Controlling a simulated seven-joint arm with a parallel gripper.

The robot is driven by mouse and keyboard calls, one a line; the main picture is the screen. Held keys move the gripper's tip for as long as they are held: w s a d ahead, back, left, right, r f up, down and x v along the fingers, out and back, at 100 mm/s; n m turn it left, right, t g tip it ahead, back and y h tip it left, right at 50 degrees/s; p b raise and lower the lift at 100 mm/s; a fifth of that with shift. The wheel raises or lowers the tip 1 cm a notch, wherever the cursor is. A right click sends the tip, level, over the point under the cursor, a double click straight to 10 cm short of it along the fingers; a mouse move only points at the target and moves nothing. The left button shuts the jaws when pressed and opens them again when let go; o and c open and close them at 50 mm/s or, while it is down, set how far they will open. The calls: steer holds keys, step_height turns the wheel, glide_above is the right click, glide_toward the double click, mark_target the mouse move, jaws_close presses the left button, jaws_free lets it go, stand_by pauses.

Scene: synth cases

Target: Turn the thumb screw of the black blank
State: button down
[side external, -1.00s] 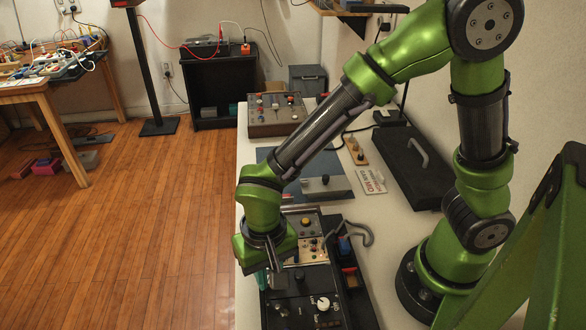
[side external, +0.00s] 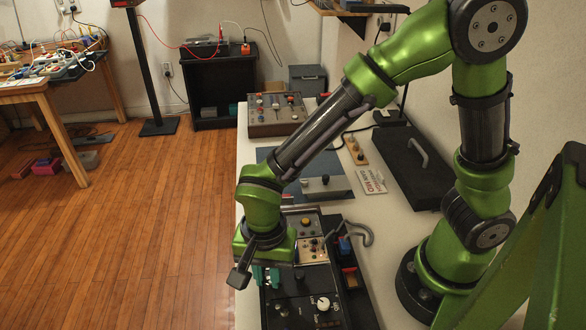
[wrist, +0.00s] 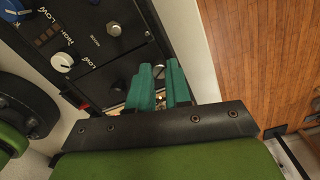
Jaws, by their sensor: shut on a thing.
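My gripper (wrist: 160,86) has two teal fingers, seen close up in the wrist view. They are shut on a small metallic piece, the thumb screw (wrist: 159,72), which shows between the fingertips at the edge of a black panel. The fingers hide most of it. The plain black blank (wrist: 118,76) lies beside the fingers in the wrist view; its exact edges are hard to tell. In the side external view my gripper (side external: 267,278) points down at the left edge of the rack, and the screw is hidden there.
In the side external view, a beige panel (side external: 312,250) and a white knob (side external: 323,303) are close by. A dark case (side external: 408,165) lies on the white bench, whose left edge borders open wooden floor.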

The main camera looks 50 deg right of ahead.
mark_target(269, 279)
stand_by(0.4)
steer(key=c, duration=1)
jaws_free()
steer(key=shift+c, duration=0.2)
step_height(269, 279, up, 17)
